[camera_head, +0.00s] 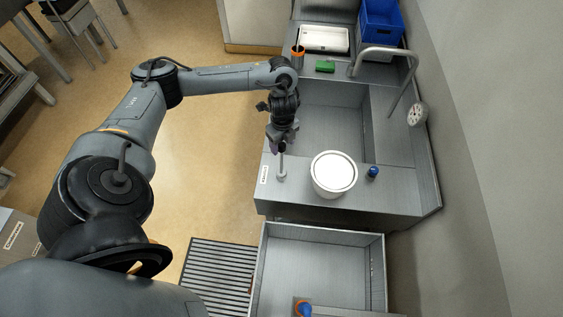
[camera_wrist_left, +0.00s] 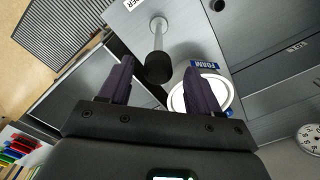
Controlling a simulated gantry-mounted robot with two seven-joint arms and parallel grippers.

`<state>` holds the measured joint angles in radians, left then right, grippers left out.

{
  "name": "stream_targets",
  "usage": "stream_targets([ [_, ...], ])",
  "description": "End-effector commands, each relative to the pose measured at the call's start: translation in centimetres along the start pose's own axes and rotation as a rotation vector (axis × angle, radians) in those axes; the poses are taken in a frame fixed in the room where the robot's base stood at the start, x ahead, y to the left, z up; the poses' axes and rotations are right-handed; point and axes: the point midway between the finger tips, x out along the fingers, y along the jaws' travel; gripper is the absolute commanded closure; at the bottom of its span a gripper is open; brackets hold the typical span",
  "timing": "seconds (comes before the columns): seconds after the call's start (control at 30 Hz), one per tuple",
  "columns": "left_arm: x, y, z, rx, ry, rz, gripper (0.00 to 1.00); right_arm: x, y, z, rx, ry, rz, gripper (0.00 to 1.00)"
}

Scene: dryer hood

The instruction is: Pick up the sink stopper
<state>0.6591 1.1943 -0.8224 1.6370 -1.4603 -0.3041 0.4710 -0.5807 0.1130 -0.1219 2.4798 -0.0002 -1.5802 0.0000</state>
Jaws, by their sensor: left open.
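The sink stopper (camera_head: 282,173) stands on the front left of the grey sink counter. It has a thin metal rod and a small round base. In the left wrist view, its rod (camera_wrist_left: 158,38) ends in a black knob that points toward my gripper. My left gripper (camera_head: 278,147) is open and empty, just above the stopper. In the left wrist view, the two dark purple fingers (camera_wrist_left: 160,72) stand apart, with the knob between their tips or just beyond them; I cannot tell which. My right gripper is not in view.
A white lidded bucket (camera_head: 334,170) stands close to the right of the stopper, with a small blue item (camera_head: 372,172) beside it. The sink basin (camera_head: 325,118) lies behind, with a curved faucet (camera_head: 385,51). A lower grey bin (camera_head: 320,265) is in front.

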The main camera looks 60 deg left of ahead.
Motion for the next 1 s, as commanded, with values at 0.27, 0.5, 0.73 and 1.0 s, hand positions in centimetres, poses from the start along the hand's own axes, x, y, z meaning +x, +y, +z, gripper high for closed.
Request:
stream_targets([
  [0.27, 3.0, 0.4, 0.3, -0.001, 0.001, 0.004, 0.37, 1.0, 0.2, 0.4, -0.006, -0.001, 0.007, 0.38],
  [0.5, 4.8, 0.3, 0.3, 0.000, 0.001, 0.001, 0.37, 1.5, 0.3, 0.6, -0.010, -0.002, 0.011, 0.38],
  [0.73, 4.9, 0.3, 0.3, 0.001, 0.000, 0.000, 0.37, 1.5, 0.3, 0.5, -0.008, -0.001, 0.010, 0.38],
  [1.0, 4.9, 0.3, 0.3, 0.000, 0.000, 0.000, 0.74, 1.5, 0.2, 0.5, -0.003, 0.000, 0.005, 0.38],
])
